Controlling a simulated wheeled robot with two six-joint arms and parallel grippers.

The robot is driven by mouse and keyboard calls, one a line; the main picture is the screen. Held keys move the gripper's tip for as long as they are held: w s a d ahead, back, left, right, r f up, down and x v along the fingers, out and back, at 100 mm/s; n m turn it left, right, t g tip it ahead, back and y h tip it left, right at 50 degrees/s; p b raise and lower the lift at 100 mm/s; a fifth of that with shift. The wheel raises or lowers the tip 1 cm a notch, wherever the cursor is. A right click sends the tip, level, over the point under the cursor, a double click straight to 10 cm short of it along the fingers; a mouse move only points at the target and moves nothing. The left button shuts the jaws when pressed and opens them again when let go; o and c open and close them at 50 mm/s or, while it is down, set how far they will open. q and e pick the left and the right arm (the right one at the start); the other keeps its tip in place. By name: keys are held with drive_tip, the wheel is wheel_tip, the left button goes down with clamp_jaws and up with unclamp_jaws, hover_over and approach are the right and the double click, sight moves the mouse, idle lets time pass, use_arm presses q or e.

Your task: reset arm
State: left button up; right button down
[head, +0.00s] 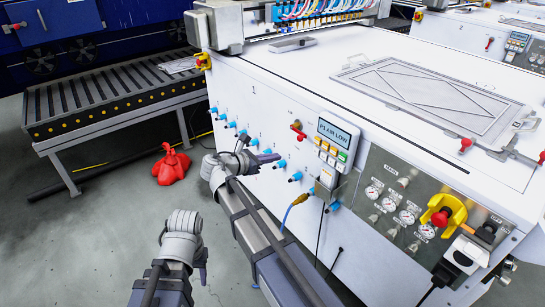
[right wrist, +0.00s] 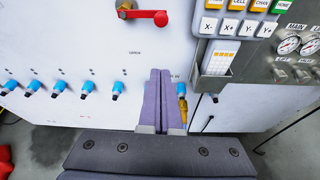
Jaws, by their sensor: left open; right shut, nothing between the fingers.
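My right gripper (head: 268,158) is in front of the white machine's (head: 262,95) side panel, near a row of blue fittings (head: 282,163). In the right wrist view, my right gripper (right wrist: 160,72) shows two purple-grey fingers pressed together with nothing between them. My left gripper (head: 203,263) is low at the left, over the grey floor and away from the machine. It is open, though its fingers are mostly hidden behind the wrist, and I see nothing held in it.
A red lever valve (right wrist: 145,14) is above the right fingers. A yellow-and-blue hose fitting (head: 300,199) sits lower on the panel. A display reading "P5 AIR LOW" (head: 338,133), gauges and a red emergency button (head: 440,218) are to the right. A roller conveyor (head: 110,95) and red object (head: 171,166) stand left.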

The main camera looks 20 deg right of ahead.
idle(0.3)
drive_tip(key=s+a+f+m+g+y, duration=0.3)
drive_tip(key=s+a+f+m+y, duration=0.5)
drive_tip(key=s, duration=0.5)
drive_tip(key=s+a+f+m+g+y, duration=0.2)
drive_tip(key=s+a+f+m+y, duration=0.2)
drive_tip(key=s+a+f+m, duration=0.5)
wheel_tip(320, 180, up, 33)
drive_tip(key=s+a+p, duration=0.1)
drive_tip(key=s+p, duration=0.1)
drive_tip(key=p, duration=2.9)
drive_tip(key=shift+s+a+r, duration=0.2)
drive_tip(key=shift+s+a, duration=0.1)
drive_tip(key=shift+d, duration=0.1)
